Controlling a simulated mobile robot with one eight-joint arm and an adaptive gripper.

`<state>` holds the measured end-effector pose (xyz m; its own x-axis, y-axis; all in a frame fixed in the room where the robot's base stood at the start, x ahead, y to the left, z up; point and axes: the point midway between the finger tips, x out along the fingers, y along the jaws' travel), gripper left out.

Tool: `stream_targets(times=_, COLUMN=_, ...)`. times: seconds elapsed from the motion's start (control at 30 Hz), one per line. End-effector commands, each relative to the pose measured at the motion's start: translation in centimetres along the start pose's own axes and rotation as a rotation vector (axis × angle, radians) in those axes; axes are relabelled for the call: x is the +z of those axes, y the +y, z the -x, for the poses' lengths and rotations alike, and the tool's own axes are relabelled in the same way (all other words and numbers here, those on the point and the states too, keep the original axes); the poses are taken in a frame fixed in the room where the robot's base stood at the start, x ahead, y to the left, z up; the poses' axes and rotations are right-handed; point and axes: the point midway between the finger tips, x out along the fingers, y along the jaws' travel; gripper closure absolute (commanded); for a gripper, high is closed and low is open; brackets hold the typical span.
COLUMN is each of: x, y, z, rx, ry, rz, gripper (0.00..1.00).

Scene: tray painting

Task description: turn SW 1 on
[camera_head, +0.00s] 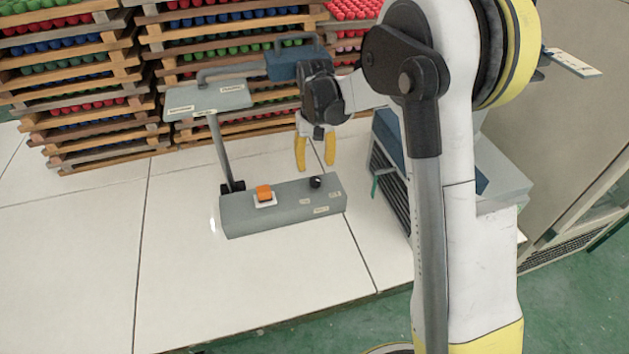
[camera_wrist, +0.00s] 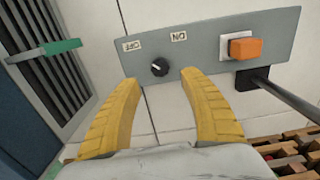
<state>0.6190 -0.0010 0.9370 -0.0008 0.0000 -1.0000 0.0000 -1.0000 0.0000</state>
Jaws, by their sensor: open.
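A grey switch box (camera_head: 283,217) sits on the white table. It bears a small black rotary knob (camera_head: 315,182) and an orange rocker switch (camera_head: 264,193) on a white base. In the wrist view the knob (camera_wrist: 160,67) lies beside an OFF label (camera_wrist: 131,45) and an ON label (camera_wrist: 178,37); its exact pointing is too small to tell. The orange switch (camera_wrist: 245,47) is farther right there. I cannot read which control is marked SW 1. My gripper (camera_head: 315,165) is open and empty, pointing down above the knob. In the wrist view its yellow fingertips (camera_wrist: 160,78) lie either side of the knob, apart from it.
A grey post with a flat labelled head (camera_head: 208,97) rises behind the box's left end. Stacked wooden trays (camera_head: 85,90) of coloured pieces stand at the back. A dark slatted unit (camera_head: 390,190) is to the right. The table front left is clear.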

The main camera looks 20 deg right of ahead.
Motion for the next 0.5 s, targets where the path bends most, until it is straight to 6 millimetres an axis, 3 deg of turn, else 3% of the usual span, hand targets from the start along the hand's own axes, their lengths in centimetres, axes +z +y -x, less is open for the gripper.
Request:
stream_targets(times=0.03, x=-0.1, y=0.0, z=-1.5, rx=0.000, ry=0.000, rz=0.000, gripper=0.49)
stream_targets(times=0.2, x=0.0, y=0.0, z=-4.8, rx=0.000, ry=0.001, rz=0.000, gripper=0.49)
stream_targets(times=0.5, x=0.0, y=0.0, z=-7.2, rx=0.000, ry=0.001, rz=0.000, gripper=0.49)
